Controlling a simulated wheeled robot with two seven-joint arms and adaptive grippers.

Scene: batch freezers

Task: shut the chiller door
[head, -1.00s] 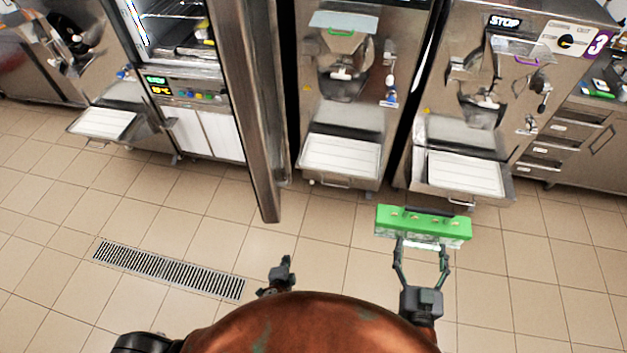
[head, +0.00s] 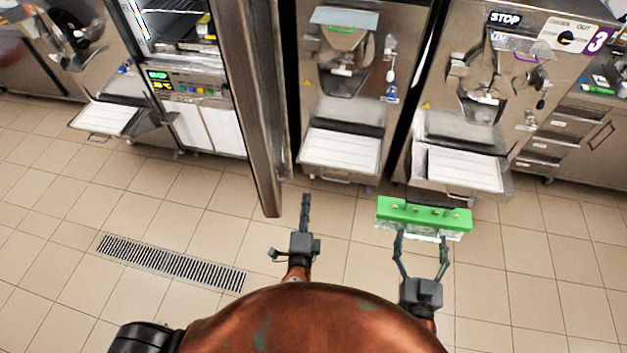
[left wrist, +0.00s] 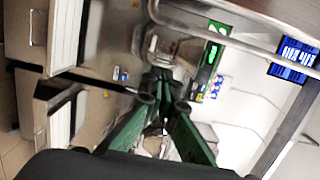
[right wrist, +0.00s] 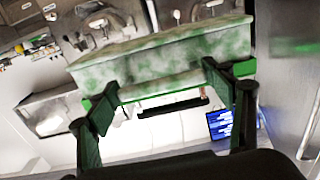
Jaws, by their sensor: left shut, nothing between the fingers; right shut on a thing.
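The chiller door (head: 257,110) is a tall steel panel standing wide open, swung out toward me on the right side of the open chiller (head: 178,38). Its lower free edge hangs over the floor near the view's middle. My left gripper (head: 305,200) is shut and empty, pointing forward just right of the door's lower end, apart from it. Its green fingers also show in the left wrist view (left wrist: 165,118). My right gripper (head: 423,240) is shut on a green-lidded container (head: 424,214), whose frosty side fills the upper part of the right wrist view (right wrist: 165,62).
Two steel batch freezers with white trays (head: 340,150) (head: 465,169) stand right of the door. Another machine with a tray (head: 104,118) stands left of the chiller. A floor drain (head: 170,262) lies at the left. The tiled floor before the door is clear.

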